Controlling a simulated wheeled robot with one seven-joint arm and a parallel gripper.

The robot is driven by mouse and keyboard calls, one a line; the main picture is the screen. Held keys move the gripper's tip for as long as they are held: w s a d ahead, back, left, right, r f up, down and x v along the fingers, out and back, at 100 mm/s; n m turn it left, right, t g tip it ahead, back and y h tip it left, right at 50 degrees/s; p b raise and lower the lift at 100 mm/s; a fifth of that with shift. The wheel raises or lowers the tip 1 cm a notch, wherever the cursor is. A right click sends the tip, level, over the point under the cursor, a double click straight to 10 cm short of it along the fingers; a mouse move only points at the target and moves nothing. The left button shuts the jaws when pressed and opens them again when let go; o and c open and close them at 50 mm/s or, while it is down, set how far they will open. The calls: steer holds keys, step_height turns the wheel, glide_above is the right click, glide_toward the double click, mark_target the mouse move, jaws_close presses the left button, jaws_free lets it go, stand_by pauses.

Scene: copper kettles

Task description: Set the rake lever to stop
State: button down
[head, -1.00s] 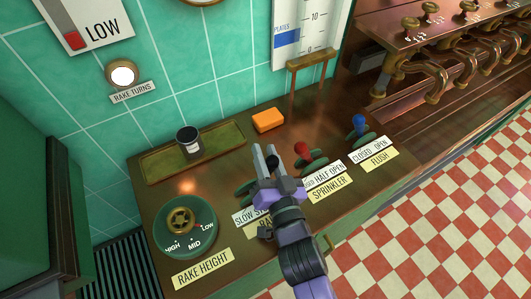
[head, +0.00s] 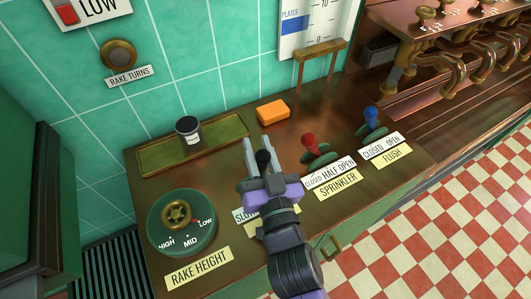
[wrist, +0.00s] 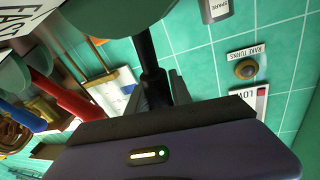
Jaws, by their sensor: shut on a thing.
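The rake lever (head: 263,157) has a black knob and stands on the counter left of the red lever. My gripper (head: 257,155) is shut on it, with the knob between the two grey fingers. In the wrist view the lever's black shaft (wrist: 147,50) runs up to a green round base, beside my gripper's fingers (wrist: 163,92). The rake turns lamp (head: 118,54) on the wall is dark.
The red sprinkler lever (head: 309,145) and blue flush lever (head: 371,116) stand to the right. The rake height dial (head: 180,222) is at left. A tray (head: 160,160) with a dark cup (head: 188,130) and an orange block (head: 272,112) lie behind.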

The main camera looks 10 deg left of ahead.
mark_target(261, 168)
steer(key=shift+s+a+n, duration=0.2)
steer(key=shift+n, duration=0.1)
steer(key=c, duration=1.1)
jaws_free()
steer(key=shift+c, duration=0.2)
steer(key=b+v, duration=0.1)
steer(key=v, duration=0.5)
steer(key=shift+s+d+f, duration=0.15)
steer(key=shift+s, duration=0.15)
steer(key=shift+s+d, duration=0.2)
steer(key=shift+s, duration=0.3)
